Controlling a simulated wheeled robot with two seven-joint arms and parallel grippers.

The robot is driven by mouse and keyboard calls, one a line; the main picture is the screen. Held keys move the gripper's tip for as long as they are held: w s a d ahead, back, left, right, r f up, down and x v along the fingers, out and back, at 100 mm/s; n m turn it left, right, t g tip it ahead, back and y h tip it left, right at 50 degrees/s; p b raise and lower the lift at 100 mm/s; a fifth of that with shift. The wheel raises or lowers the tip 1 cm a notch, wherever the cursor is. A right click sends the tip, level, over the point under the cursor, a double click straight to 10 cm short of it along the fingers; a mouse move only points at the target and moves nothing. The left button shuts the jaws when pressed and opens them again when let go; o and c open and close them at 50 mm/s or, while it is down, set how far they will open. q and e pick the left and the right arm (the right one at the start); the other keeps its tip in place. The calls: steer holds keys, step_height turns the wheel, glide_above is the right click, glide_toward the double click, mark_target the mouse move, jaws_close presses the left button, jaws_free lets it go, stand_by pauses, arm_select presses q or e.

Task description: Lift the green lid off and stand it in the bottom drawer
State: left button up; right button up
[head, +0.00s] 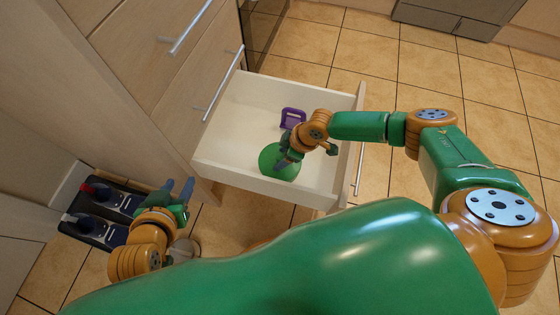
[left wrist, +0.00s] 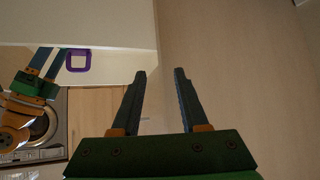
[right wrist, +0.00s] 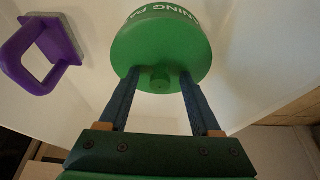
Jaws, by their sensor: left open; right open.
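The green lid (head: 279,164) is a round disc inside the pulled-out drawer (head: 240,176). My right gripper (head: 288,157) is over the drawer at the lid. Its open fingers (right wrist: 158,75) point at the lid, one on each side of the knob; I cannot tell whether they touch it. My left gripper (head: 181,187) is outside the drawer, to its left, open and empty, as the left wrist view (left wrist: 160,72) shows.
A purple handled tool (head: 293,117) with a grey pad stands in the drawer beside the lid, against its far side. Shut drawers rise at the left. A dark tray (head: 92,237) with dark blue items lies on the floor, lower left. Tiled floor (head: 440,75) beyond is clear.

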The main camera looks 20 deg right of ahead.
jaws_close()
stand_by(0.4)
